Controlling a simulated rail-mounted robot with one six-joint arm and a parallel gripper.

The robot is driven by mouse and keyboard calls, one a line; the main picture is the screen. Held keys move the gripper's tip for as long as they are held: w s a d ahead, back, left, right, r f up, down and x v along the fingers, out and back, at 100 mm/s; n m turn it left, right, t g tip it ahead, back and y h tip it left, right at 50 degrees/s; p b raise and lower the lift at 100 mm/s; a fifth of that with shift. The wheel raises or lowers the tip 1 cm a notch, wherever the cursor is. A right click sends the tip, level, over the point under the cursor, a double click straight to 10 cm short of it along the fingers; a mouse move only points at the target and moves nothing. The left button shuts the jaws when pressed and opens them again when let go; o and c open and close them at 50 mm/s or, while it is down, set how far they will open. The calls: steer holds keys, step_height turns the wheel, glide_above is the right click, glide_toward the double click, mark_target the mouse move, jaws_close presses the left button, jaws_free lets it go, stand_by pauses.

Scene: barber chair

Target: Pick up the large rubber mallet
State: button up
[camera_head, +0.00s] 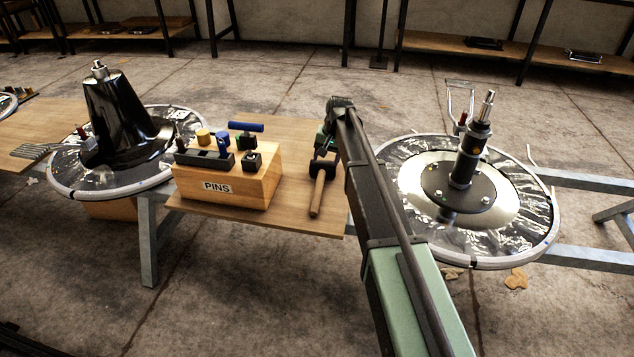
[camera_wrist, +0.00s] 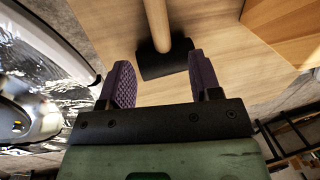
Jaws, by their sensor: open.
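The mallet (camera_head: 318,191) lies on the wooden table, with a light wooden handle toward the table's front edge and a dark head at the far end. In the wrist view its black head (camera_wrist: 163,58) is just ahead of my gripper (camera_wrist: 158,82), roughly between the lines of the two purple textured fingers, and the handle runs up out of the picture. My gripper is open and empty. I cannot tell its height above the head. In the head view my arm hides most of the gripper.
A wooden block marked PINS (camera_head: 228,180) with several pins and tools stands left of the mallet. A round base with a black cone (camera_head: 115,115) is at the left. A round base with a metal column (camera_head: 470,150) is at the right. Bare tabletop (camera_head: 290,212) lies between block and mallet.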

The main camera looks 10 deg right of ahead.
mark_target(321, 176)
steer(key=f+b, duration=0.2)
steer(key=f, duration=0.1)
steer(key=a+f+b, duration=0.1)
steer(key=f+b, duration=0.5)
steer(key=shift+w+a+f, duration=0.2)
steer(key=shift+a+f, duration=0.05)
steer(key=shift+a, duration=0.1)
steer(key=shift+r+p, duration=0.25)
steer(key=shift+p, duration=0.05)
jaws_close()
